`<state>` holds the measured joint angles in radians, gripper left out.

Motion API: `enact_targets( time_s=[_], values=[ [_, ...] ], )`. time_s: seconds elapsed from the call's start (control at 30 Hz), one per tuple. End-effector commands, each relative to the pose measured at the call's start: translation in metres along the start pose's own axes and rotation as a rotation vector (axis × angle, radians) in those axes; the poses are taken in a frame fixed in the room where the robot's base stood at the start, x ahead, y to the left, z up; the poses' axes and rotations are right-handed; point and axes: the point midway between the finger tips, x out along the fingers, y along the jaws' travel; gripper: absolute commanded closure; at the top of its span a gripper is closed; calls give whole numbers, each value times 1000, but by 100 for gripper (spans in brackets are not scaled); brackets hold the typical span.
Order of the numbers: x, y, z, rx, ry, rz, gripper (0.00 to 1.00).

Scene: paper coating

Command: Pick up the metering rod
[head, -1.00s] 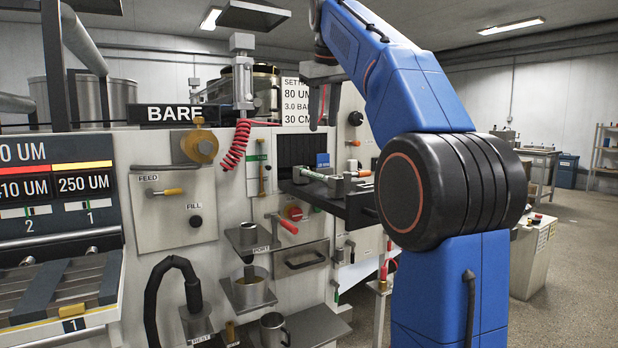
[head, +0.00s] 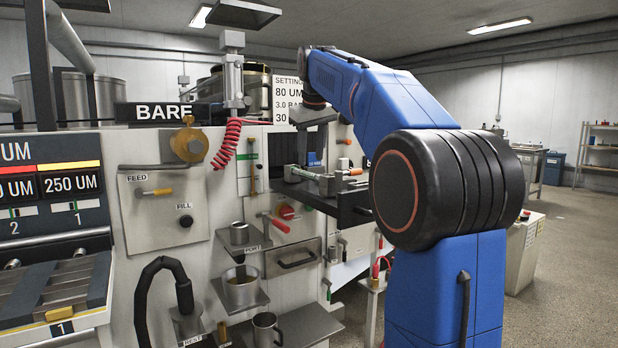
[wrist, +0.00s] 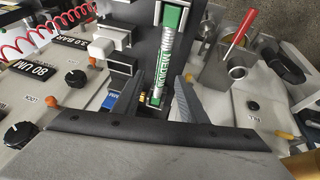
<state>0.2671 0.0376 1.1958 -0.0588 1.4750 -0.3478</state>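The metering rod (wrist: 165,48) has a white, lettered barrel with green ends in the wrist view. It lies lengthwise over a dark tray (wrist: 188,32). My gripper (wrist: 157,82) is open, with one grey finger on each side of the rod's near end and gaps to both. In the head view my gripper (head: 319,150) points down over the black shelf (head: 345,205) at the machine's front.
A red-handled tool (wrist: 238,30) and metal cups are to the right. In the head view, a red coiled hose (head: 228,140) and red-knobbed lever (head: 278,223) are near the shelf.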

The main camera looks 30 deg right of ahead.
Motion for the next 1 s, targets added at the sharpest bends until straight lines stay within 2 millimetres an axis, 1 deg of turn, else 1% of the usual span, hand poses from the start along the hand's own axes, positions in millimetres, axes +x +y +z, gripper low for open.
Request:
enact_targets(
  time_s=[0.17,0.4,0.53,0.77,0.8,0.87,0.9,0.93,1.0],
  values=[
    [14,-2,1,0,-3,-1,61],
    [45,-4,2,0,-2,-1,61],
    [52,-4,2,0,0,0,61],
    [53,-4,1,0,0,0,61],
    [53,-4,1,0,0,0,71],
    [53,-4,1,0,0,0,85],
    [53,-4,1,0,0,0,95],
    [53,-4,1,0,0,0,100],
    [53,-4,1,0,0,0,100]
  ],
)
